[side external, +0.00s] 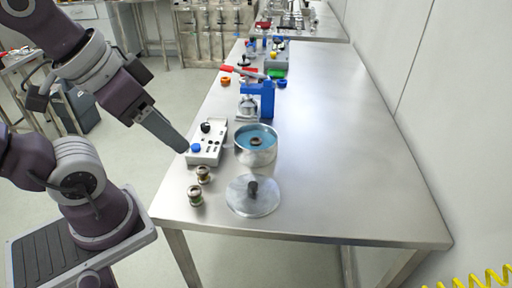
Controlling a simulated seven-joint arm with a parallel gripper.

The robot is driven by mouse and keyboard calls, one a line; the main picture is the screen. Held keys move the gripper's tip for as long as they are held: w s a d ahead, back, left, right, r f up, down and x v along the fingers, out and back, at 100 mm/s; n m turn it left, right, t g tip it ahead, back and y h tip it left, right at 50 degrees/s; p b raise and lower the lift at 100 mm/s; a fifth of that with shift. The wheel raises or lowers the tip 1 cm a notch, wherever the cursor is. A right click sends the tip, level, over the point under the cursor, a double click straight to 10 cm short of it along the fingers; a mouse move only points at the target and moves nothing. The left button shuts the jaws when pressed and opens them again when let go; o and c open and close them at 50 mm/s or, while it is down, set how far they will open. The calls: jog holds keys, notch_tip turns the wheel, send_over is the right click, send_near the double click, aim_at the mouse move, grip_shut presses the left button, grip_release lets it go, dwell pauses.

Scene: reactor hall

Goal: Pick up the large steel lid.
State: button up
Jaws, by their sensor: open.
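The large steel lid (253,199) lies flat near the front edge of the steel table, with a dark knob (253,187) standing up at its middle. My gripper (184,149) is to the left of the lid and further back, beside the white control box at the table's left edge. It is apart from the lid. Its fingers are seen edge-on, so the gap between them is hard to make out, but nothing shows held in them.
A steel pot (257,153) with blue inside stands just behind the lid. Two small spools (195,195) stand left of the lid. A white control box (208,142) and a blue stand (265,97) are further back. The table's right side (350,150) is clear.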

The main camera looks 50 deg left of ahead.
jog(key=shift+c, duration=0.4)
jog(key=m+g+h, duration=0.4)
jog(key=m+g, duration=0.2)
jog(key=m, duration=1.2)
send_near(253, 184)
jog(key=f, duration=0.1)
jog(key=x, duration=0.7)
jog(key=shift+d+f, duration=0.25)
grip_shut()
